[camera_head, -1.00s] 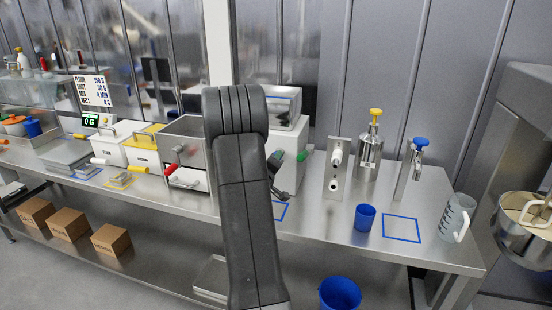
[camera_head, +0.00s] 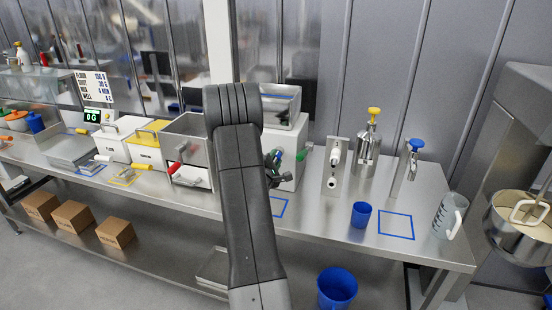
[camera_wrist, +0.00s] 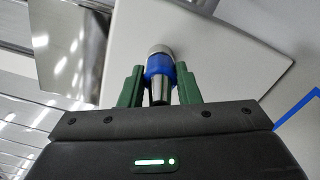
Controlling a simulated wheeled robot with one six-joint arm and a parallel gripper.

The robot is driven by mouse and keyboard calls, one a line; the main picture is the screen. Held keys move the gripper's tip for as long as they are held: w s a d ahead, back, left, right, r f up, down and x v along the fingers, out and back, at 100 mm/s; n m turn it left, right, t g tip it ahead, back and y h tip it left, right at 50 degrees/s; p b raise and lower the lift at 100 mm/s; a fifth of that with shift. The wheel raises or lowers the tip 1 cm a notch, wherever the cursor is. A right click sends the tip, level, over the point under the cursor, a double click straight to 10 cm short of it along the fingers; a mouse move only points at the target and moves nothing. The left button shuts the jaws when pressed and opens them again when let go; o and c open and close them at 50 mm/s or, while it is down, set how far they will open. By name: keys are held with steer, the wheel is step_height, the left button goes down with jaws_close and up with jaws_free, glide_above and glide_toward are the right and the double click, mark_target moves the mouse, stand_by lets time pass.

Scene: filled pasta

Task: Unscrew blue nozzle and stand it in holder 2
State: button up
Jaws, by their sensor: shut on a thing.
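In the wrist view the blue nozzle (camera_wrist: 158,66) has a metal tip pointing toward the camera. Its far end meets a round metal collar (camera_wrist: 158,49) on a pale grey machine face (camera_wrist: 220,45). The green fingers of my gripper (camera_wrist: 160,78) are on both sides of the nozzle, shut on it. In the head view my gripper (camera_head: 273,168) is at the front of the white machine (camera_head: 289,143), partly hidden behind my arm. The nozzle is too small to make out clearly there. I cannot tell which thing is holder 2.
A metal plate with white fittings (camera_head: 334,165), a yellow-topped dispenser (camera_head: 369,143) and a blue-topped stand (camera_head: 408,168) are to the right. A blue cup (camera_head: 361,214), blue square (camera_head: 396,224) and jug (camera_head: 449,216) are nearer the front. A blue bucket (camera_head: 337,289) is below the bench.

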steer(key=n, duration=0.5)
steer(key=shift+n, duration=0.4)
steer(key=o, duration=1.2)
steer(key=shift+a+f, duration=0.1)
steer(key=shift+c, duration=0.2)
